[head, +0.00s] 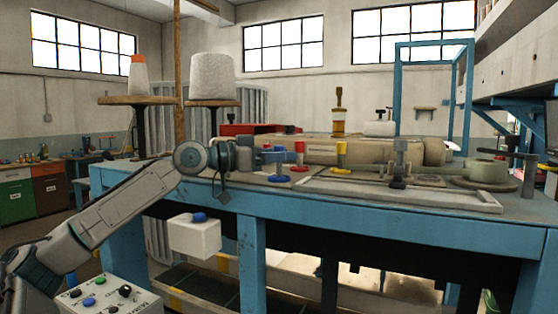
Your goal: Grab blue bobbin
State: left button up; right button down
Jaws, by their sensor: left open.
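The blue bobbin (279,179) stands on the blue-framed work table, near its front edge. Its round blue base shows, while its upper part is partly covered by my gripper. My left gripper (270,157) reaches in from the left over the table edge and is open at the bobbin's upper part. I cannot tell whether the fingers touch it. My right gripper is not in view.
A red bobbin (299,168), a yellow bobbin (340,171) and a black one (398,183) stand to the right on the table (400,222). A white cone (212,76) stands behind my arm.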

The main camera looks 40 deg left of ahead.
pick_arm(q)
grip_shut()
jog(key=shift+r, duration=0.1)
